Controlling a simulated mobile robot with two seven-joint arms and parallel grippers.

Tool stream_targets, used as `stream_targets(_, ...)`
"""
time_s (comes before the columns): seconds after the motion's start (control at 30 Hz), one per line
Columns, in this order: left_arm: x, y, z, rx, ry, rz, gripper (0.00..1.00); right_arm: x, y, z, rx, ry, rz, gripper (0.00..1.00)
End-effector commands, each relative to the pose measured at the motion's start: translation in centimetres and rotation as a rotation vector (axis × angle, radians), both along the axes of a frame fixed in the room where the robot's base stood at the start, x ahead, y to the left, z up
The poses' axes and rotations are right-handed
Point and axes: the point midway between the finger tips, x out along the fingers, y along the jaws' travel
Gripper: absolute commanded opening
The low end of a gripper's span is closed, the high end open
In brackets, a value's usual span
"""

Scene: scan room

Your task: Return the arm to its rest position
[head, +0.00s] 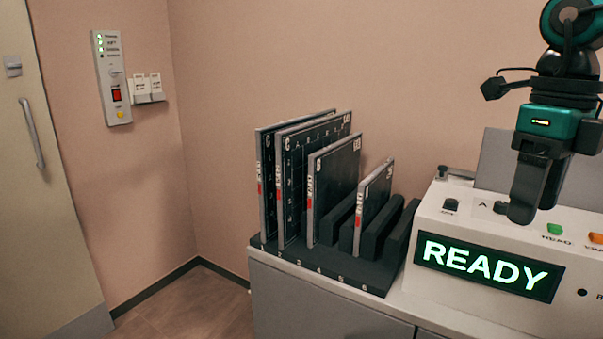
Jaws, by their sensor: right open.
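My right gripper (530,205) is at the right of the head view, on a teal and black arm that comes down from the top right edge. Its dark fingers point down just above the top of a white console (425,222). The gripper is open and I see nothing held in it. I cannot tell whether a fingertip touches the console. My left gripper is not in view.
The console has a lit READY screen (488,268) and a green button (555,229). Left of it, a dark slotted rack (330,270) holds several upright plates on a grey cabinet (300,305). A wall panel (112,77) and door (50,200) are at left.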

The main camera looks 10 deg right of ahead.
Motion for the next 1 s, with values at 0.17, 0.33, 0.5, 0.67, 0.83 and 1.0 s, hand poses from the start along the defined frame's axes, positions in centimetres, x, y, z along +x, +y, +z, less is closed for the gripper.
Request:
stream_targets(0.17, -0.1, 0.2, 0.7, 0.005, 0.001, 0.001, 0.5, 0.9, 0.1, -3.2, 0.28, -0.027, -0.081, 0.61)
stream_targets(0.33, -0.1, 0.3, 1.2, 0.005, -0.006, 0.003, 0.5, 1.9, 0.6, -6.0, 0.566, -0.063, -0.202, 0.61)
stream_targets(0.5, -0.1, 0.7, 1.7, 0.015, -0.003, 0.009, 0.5, 3.1, 1.1, -9.2, 0.905, -0.105, -0.414, 0.61)
stream_targets(0.67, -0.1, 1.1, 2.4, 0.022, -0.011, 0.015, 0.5, 4.1, 1.1, -12.3, 1.198, -0.137, -0.681, 0.61)
stream_targets(0.83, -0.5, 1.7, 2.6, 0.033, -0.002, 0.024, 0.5, 4.4, 0.7, -16.4, 1.454, -0.149, -1.026, 0.61)
stream_targets(1.0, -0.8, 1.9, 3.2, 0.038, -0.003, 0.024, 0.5, 3.7, 0.7, -21.4, 1.637, -0.127, -1.423, 0.61)
